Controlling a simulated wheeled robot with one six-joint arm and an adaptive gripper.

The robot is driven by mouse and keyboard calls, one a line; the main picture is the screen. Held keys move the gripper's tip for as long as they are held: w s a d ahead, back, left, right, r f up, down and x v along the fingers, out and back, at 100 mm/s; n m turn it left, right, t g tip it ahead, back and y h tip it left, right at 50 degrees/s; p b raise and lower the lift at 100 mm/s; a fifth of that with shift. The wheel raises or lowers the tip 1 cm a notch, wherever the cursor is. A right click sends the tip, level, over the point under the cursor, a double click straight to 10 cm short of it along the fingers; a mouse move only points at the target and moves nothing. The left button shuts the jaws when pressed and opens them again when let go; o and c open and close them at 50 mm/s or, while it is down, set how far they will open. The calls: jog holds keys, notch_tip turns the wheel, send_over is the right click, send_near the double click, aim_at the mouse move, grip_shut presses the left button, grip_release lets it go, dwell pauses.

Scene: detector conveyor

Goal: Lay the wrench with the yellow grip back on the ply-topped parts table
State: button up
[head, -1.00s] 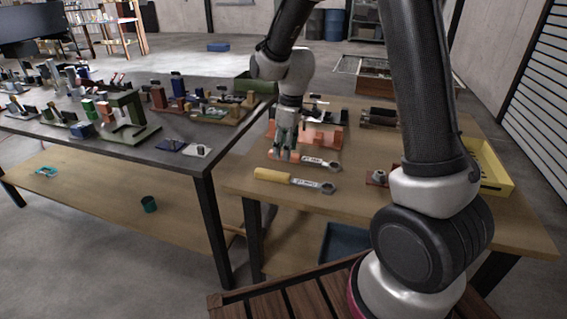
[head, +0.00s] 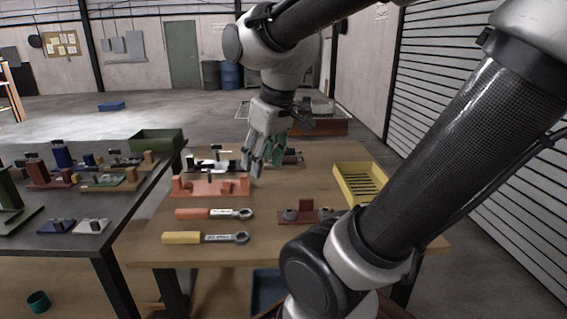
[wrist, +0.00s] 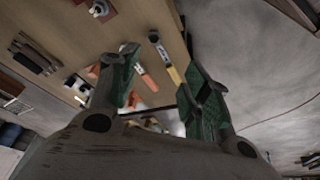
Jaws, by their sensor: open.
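The wrench with the yellow grip (head: 205,238) lies flat near the front edge of the ply-topped parts table (head: 300,183). A wrench with a red-orange grip (head: 213,214) lies just behind it, roughly parallel and apart. My gripper (head: 262,163) is open and empty, above the table and farther back than both wrenches. In the wrist view, the yellow-grip wrench (wrist: 174,74) shows between my open fingers (wrist: 161,58), some distance beyond them. The red-orange grip (wrist: 148,79) shows beside it, partly near the left finger.
A red-orange fixture block (head: 210,187) stands behind the wrenches. A small reddish-brown fixture (head: 306,213) sits to their right, and a yellow tray (head: 360,184) at the table's right edge. A dark bench (head: 105,210) with several parts stands at left. The table's middle is fairly clear.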

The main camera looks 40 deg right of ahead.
jog(key=s, duration=0.1)
jog(key=s+d+m, duration=0.1)
jog(key=s, duration=0.1)
jog(key=s+m, duration=0.1)
jog(key=s, duration=0.1)
jog(key=shift+s+d+r+t, duration=0.1)
jog(key=shift+s+d+t, duration=0.1)
jog(key=shift+d+t, duration=0.1)
dwell(1.0)
